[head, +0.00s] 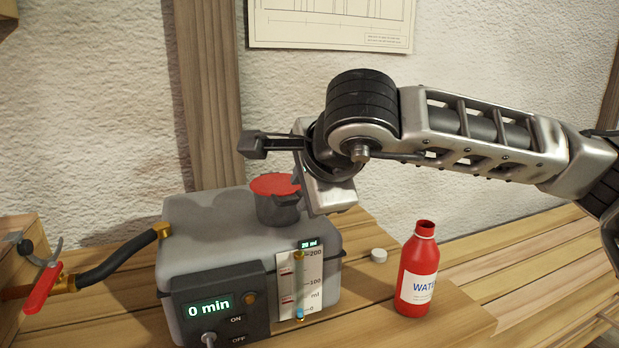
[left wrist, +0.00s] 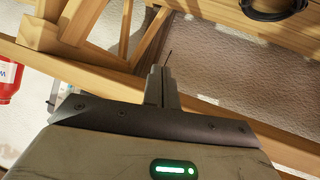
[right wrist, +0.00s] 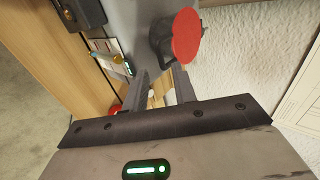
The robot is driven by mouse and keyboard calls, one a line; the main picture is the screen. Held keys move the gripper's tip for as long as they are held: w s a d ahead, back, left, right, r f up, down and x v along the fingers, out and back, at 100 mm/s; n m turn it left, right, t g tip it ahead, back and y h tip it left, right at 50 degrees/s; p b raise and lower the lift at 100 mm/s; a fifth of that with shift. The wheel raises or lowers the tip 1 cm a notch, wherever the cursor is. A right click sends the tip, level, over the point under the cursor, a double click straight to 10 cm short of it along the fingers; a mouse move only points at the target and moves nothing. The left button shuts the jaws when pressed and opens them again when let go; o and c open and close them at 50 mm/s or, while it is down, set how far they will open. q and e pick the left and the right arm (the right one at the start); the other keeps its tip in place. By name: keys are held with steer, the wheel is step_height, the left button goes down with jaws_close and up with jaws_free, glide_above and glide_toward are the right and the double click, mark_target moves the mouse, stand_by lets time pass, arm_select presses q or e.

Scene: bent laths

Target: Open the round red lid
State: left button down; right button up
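The round red lid (head: 272,184) lies flat on a short dark grey cylindrical neck (head: 272,209) on top of the grey steamer box (head: 205,235). It looks closed. Whether that finger touches the lid is unclear. The right wrist view shows the lid (right wrist: 187,36) just beyond the two parted fingers (right wrist: 162,88). My left gripper (left wrist: 161,72) is outside the head view; its fingers are together with nothing visible between them.
A red water bottle (head: 418,275) stands uncapped on the wooden bench right of the box, with a white cap (head: 378,255) nearby. A black hose (head: 115,257) and red-handled valve (head: 43,288) are at left. The box's gauge (head: 299,282) and display (head: 208,308) face front.

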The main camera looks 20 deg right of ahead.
mark_target(293, 201)
steer(key=b+x, duration=0.2)
steer(key=x, duration=0.3)
steer(key=shift+f+b, duration=0.2)
steer(key=shift+b, duration=0.1)
steer(key=shift+w+f+b, duration=0.35)
steer(key=shift+w+b, duration=0.05)
steer(key=shift+w, duration=0.2)
arm_select(q)
steer(key=shift+w+d+f+t, duration=0.1)
steer(key=shift+w+f+t, duration=0.2)
steer(key=shift+w+f, duration=0.1)
steer(key=shift+s, duration=0.2)
steer(key=shift+f, duration=0.1)
arm_select(e)
steer(key=shift+c, duration=0.5)
jaws_close()
arm_select(q)
steer(key=shift+s, duration=0.1)
steer(key=shift+f, duration=0.15)
